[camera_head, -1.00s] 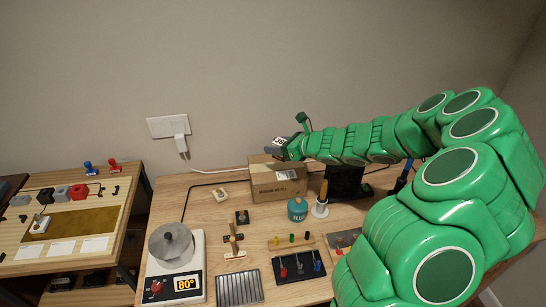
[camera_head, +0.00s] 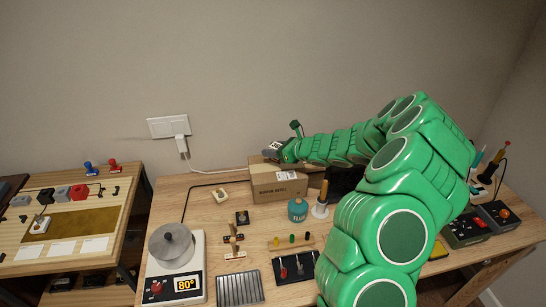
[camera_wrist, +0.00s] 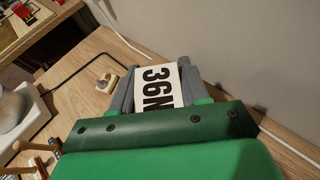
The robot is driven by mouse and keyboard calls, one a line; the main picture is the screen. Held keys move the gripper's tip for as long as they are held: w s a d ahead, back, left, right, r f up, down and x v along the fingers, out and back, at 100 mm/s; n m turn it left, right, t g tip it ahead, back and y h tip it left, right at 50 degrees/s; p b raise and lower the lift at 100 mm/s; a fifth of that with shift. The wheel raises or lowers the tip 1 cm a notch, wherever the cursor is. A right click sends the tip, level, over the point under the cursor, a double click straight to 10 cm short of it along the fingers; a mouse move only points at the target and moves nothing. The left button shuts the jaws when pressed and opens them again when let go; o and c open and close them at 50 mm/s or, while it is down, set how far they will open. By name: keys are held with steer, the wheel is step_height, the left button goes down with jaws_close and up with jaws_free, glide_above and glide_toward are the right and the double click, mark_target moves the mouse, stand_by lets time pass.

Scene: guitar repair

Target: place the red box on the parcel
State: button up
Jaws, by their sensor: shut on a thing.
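The parcel (camera_head: 266,196) is a brown cardboard box with a white label, standing near the back of the bench. My gripper (camera_wrist: 157,86) is shut on a labelled thing (camera_wrist: 163,84), whose visible face is white with large black characters. No red shows on it, so I cannot tell if it is the red box. In the head view my gripper (camera_head: 273,149) is over the parcel's back left part. I cannot tell whether the held thing touches the parcel.
The wall (camera_head: 230,80) is close behind. A cable runs along the bench's back. Black devices (camera_head: 465,232) lie at the right.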

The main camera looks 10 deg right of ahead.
steer(key=shift+f, duration=1.6)
steer(key=shift+f, duration=0.1)
steer(key=o, duration=1.1)
steer(key=shift+o, duration=0.2)
